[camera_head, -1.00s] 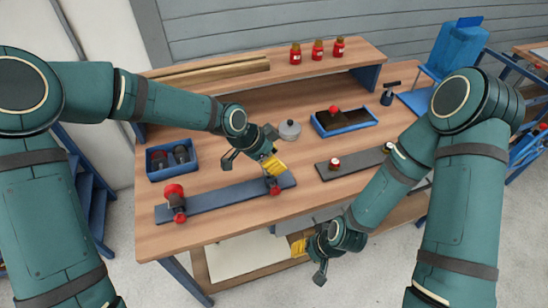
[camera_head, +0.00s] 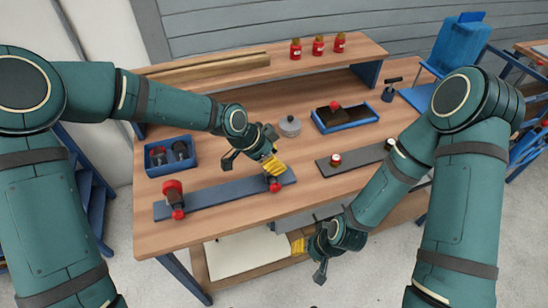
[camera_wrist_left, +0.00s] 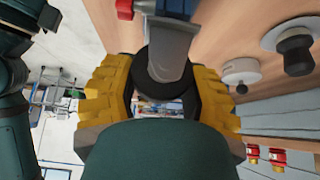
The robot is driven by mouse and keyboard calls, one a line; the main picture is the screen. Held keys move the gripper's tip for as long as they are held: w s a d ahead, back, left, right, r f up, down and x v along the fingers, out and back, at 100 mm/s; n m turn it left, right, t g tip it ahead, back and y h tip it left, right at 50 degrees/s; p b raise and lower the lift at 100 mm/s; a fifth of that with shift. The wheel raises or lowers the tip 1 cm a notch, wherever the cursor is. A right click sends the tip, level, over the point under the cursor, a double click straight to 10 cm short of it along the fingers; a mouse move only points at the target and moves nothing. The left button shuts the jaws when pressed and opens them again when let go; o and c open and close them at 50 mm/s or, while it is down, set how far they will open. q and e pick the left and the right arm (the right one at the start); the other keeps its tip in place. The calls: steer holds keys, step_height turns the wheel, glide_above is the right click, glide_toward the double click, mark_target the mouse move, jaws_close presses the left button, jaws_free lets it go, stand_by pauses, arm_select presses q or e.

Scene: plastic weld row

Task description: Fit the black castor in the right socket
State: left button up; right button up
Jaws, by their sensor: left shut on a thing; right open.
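My left gripper (camera_head: 268,166) has yellow fingers and is over the right end of the dark blue-grey board (camera_head: 225,194). In the left wrist view its fingers are shut on the black castor (camera_wrist_left: 164,88), a dark round part under a grey piece. A red part (camera_head: 274,185), at the right socket, shows just below the fingers. I cannot tell whether the castor is seated there, as the fingers hide the contact. A red and black castor (camera_head: 173,192) stands at the board's left end. My right gripper (camera_head: 309,256) is open and empty, low in front of the table.
A blue bin (camera_head: 172,169) with dark parts stands at the left. A blue tray (camera_head: 345,124), a grey round lidded thing (camera_head: 290,126) and another dark board (camera_head: 352,162) lie behind and right. Red jars (camera_head: 318,45) stand on the rear shelf. Wood between boards is clear.

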arm_select(q)
steer(key=shift+f+b, duration=0.35)
steer(key=shift+f, duration=0.05)
stand_by(0.8)
steer(key=o, duration=1.7)
steer(key=shift+c, duration=0.2)
steer(key=shift+r+p, duration=2.5)
steer(key=shift+r, duration=1.05)
